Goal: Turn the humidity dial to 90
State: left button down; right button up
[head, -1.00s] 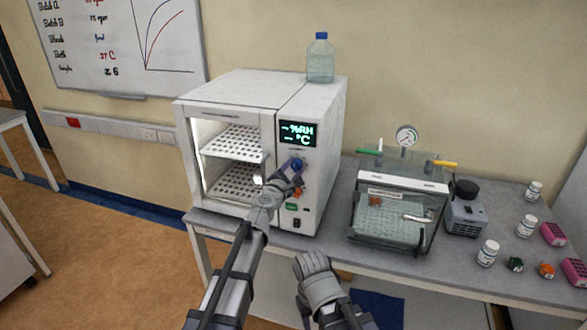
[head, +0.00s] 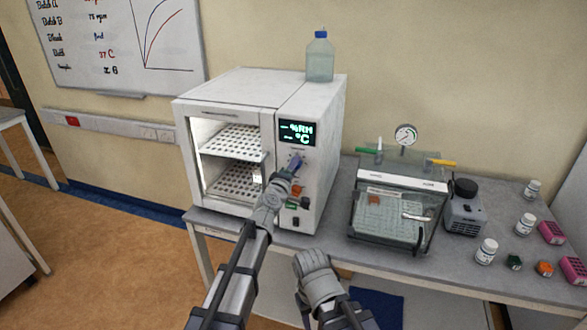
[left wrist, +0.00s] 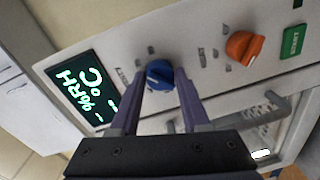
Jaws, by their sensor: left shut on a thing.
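The humidity dial appears to be the blue knob (left wrist: 158,76) on the incubator's front panel, with a pale pointer mark on its face. My left gripper (head: 295,168) is at the knob. In the left wrist view its two fingers (left wrist: 161,82) stand on either side of the knob, shut on it. The display (head: 297,133) above reads dashes for %RH and °C. An orange knob (left wrist: 244,47) sits beside the blue one. My right arm shows at the bottom, but its gripper cannot be made out.
The white incubator (head: 235,90) stands on a grey bench (head: 340,213), with a bottle (head: 320,58) on top. A green START button (left wrist: 293,41) is near the orange knob. A clear-walled box with a gauge (head: 405,136) stands to the right, with small bottles beyond.

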pick_arm(q)
jog(key=shift+f+m+y, duration=0.1)
jog(key=shift+m+y, duration=0.2)
jog(key=shift+m, duration=3.6)
jog(key=shift+c, duration=2)
grip_release()
jog(key=shift+s, duration=0.1)
jog(key=v, duration=0.7)
jog(key=shift+s, duration=0.35)
jog(key=shift+f, duration=0.1)
